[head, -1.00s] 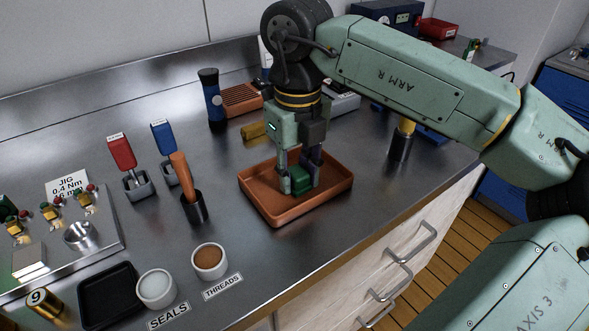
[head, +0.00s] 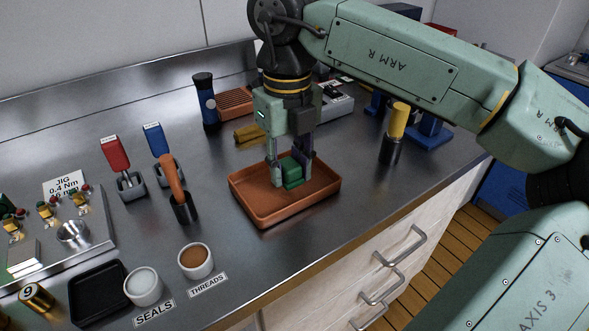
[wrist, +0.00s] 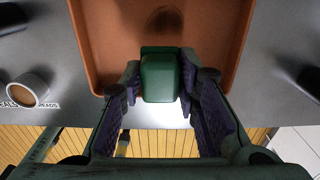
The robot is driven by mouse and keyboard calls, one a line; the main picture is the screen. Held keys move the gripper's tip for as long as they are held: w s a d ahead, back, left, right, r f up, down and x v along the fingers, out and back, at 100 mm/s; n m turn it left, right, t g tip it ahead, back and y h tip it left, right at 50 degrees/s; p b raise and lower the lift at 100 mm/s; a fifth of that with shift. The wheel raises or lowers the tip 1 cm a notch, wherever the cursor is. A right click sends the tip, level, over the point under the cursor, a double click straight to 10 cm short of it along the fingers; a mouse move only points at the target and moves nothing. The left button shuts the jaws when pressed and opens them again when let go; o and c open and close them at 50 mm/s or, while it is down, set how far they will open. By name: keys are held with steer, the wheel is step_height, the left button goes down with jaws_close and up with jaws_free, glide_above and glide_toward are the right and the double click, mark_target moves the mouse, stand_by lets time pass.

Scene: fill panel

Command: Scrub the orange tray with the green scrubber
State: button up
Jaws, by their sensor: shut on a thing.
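The orange tray (head: 262,216) lies on the steel bench, a shallow rectangle with raised rims. My gripper (head: 290,172) points down over the tray and is shut on the green scrubber (head: 292,171), a small green block between its fingers. In the wrist view, the scrubber (wrist: 160,77) sits between the purple-padded fingertips of my gripper (wrist: 160,88), overlapping the near rim of the tray (wrist: 104,50). I cannot tell whether the scrubber's underside touches the tray floor.
Left of the tray stands an orange-handled tool in a dark holder (head: 184,208). A brown-filled cup (head: 196,261) is at front left. A yellow-topped tool in a dark holder (head: 391,150) stands right. Bench in front is clear.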

steer(key=shift+d+r+p, duration=0.1)
steer(key=shift+r+p, duration=1.4)
steer(key=shift+r, duration=1.1)
